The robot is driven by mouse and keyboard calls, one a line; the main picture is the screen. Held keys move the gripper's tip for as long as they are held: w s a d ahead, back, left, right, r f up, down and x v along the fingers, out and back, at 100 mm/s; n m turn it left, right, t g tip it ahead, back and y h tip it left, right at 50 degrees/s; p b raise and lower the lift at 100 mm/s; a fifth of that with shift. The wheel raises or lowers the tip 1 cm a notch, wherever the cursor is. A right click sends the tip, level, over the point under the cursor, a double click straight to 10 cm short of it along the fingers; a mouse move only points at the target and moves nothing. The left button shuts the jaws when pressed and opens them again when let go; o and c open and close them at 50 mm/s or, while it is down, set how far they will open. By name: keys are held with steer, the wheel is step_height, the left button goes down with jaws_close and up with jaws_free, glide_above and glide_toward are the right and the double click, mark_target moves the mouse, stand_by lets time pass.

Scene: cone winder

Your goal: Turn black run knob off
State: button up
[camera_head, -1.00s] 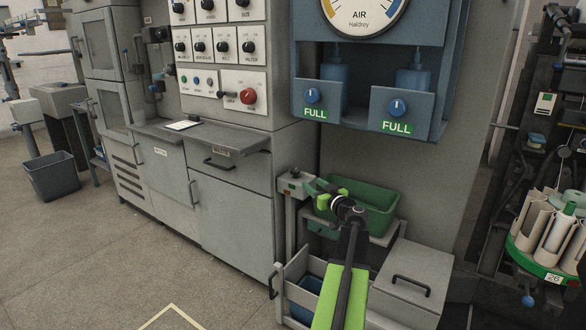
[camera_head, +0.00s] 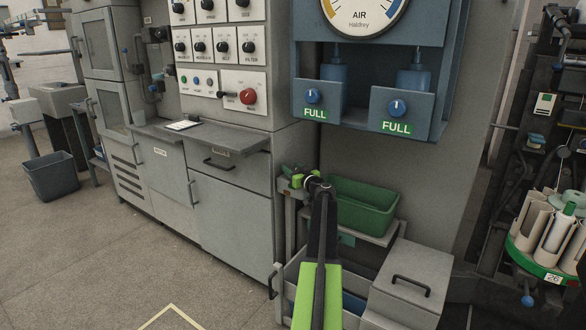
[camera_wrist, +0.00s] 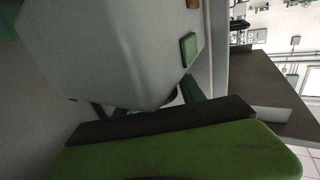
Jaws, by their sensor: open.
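Several black knobs sit on the white panels of the grey cabinet, including one in the lower row (camera_head: 248,47). My gripper (camera_head: 291,170) is open at the top of a grey post-mounted box (camera_head: 294,190), low and right of those panels; my arm partly hides the box. In the wrist view, a green and dark finger crosses the bottom. A pale grey surface with a green square (camera_wrist: 189,49) and a brown-orange piece (camera_wrist: 193,4) fills much of that view.
A blue dispenser case (camera_head: 370,42) with a gauge overhangs this area. A red knob (camera_head: 249,96) is on the cabinet.

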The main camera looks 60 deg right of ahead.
steer(key=shift+w+d, duration=0.1)
steer(key=shift+w, duration=0.1)
steer(key=shift+c, duration=0.2)
jaws_close()
steer(key=m+h, duration=0.1)
steer(key=m+g+h, duration=0.1)
steer(key=shift+s+d+g+h, duration=0.1)
steer(key=shift+s+g+h, duration=0.05)
steer(key=shift+g+h, duration=0.15)
steer(key=shift+s+d+m+g+h, duration=0.15)
steer(key=shift+d+m+g+h, duration=0.15)
steer(key=shift+m+g+h, duration=0.6)
steer(key=shift+o, duration=0.2)
jaws_free()
